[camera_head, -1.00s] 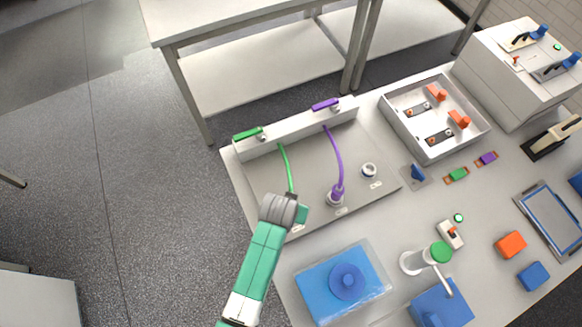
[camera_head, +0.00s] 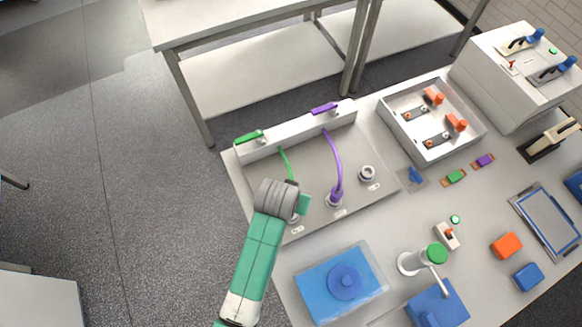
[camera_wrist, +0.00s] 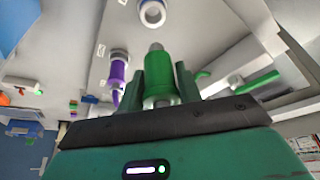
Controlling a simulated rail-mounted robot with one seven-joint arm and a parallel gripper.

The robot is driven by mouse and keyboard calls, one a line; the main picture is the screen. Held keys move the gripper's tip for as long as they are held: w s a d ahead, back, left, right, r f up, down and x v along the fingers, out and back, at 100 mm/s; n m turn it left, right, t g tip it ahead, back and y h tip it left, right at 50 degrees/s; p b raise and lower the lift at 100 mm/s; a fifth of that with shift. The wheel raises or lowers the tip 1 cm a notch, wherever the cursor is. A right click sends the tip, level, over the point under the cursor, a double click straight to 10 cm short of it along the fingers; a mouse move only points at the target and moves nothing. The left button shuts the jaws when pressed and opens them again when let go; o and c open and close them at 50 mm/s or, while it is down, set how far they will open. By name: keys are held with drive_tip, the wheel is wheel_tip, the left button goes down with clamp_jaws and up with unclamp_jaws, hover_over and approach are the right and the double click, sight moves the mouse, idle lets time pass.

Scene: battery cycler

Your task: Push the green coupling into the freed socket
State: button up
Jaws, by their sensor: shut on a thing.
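My gripper (camera_wrist: 160,78) is shut on the green coupling (camera_wrist: 162,92); its grey tip points away from me in the wrist view. An open socket ring (camera_wrist: 152,12) lies beyond that tip, with a visible gap between them in the picture. In the head view, my gripper (camera_head: 301,206) is over the front left of the grey tray and hides the coupling and much of the left socket position. The green cable (camera_head: 285,163) runs back from it. The purple coupling (camera_head: 336,193) stands in the middle socket; it also shows in the wrist view (camera_wrist: 117,73).
The right socket (camera_head: 367,173) on the tray (camera_head: 262,180) is empty. A raised back ledge carries green (camera_head: 248,137) and purple (camera_head: 324,109) handles. A metal box (camera_head: 430,150) stands right of the tray, and a blue lidded container (camera_head: 318,292) stands in front.

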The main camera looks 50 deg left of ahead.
drive_tip(key=shift+o, duration=1)
drive_tip(key=c, duration=0.3)
drive_tip(key=shift+r+p, duration=2.5)
drive_tip(key=shift+p, duration=0.3)
